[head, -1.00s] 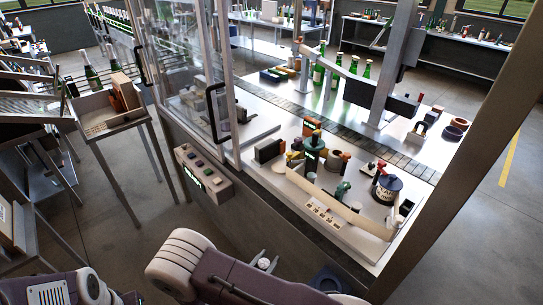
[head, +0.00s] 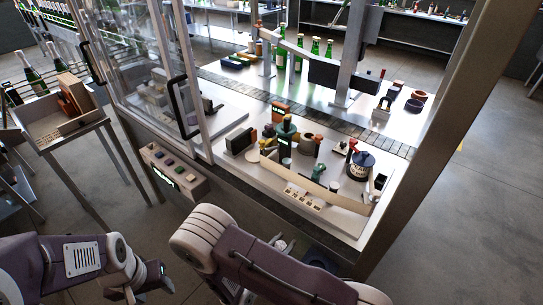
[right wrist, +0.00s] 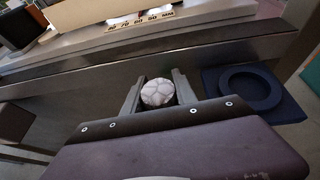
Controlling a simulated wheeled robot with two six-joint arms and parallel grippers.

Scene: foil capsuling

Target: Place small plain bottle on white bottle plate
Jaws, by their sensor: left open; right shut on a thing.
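My right gripper (right wrist: 157,93) is shut on a pale round-ended object (right wrist: 158,94), seen end-on between the fingers with a petal-like pattern. I cannot tell if it is the small plain bottle, as its length is hidden. In the head view the right gripper (head: 280,243) is partly hidden behind my arm, in front of the machine. A dark blue square plate (right wrist: 243,90) with a round raised ring lies right of it in the right wrist view, apart from the held object. I cannot make out a white bottle plate. My left gripper (head: 150,281) is open and empty at the lower left.
The machine's worktop (head: 240,170) carries several small fittings and a dark labelled tub (head: 361,166). A metal post and a glass door with a black handle (head: 178,104) flank its opening. Green bottles (head: 297,55) stand behind. A button panel (head: 172,172) juts out at front.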

